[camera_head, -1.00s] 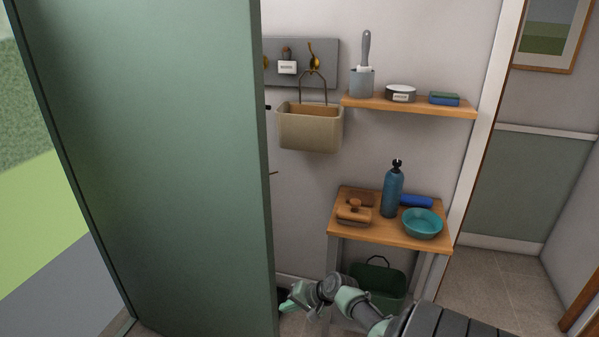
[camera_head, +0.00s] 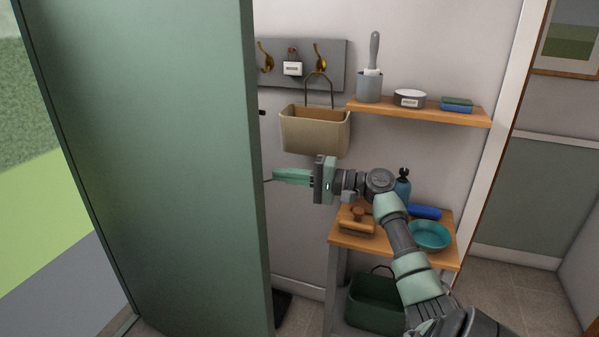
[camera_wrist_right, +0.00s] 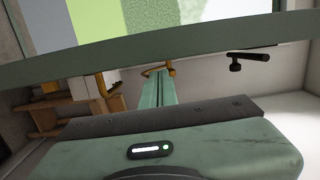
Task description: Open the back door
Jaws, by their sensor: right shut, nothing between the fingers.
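The green back door (camera_head: 150,170) fills the left of the head view and stands partly open, with grass and grey paving showing past its left edge. In the wrist view it is a green band (camera_wrist_right: 60,65) across the top. A dark handle-like fitting (camera_wrist_right: 248,60) and a brass-coloured fitting (camera_wrist_right: 158,70) show against it there. My right gripper (camera_head: 279,177) is shut and empty beside the door's right edge. Its fingers (camera_wrist_right: 155,92) point at the brass fitting; I cannot tell whether they touch. The door's far face is hidden in the head view. My left gripper is out of view.
A small wooden table (camera_head: 390,246) with a bottle, brush and teal bowl (camera_head: 429,236) stands below my right arm. A beige basket (camera_head: 315,130) hangs from the hook board, beside a wall shelf (camera_head: 425,110). A green bin (camera_head: 375,303) sits under the table.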

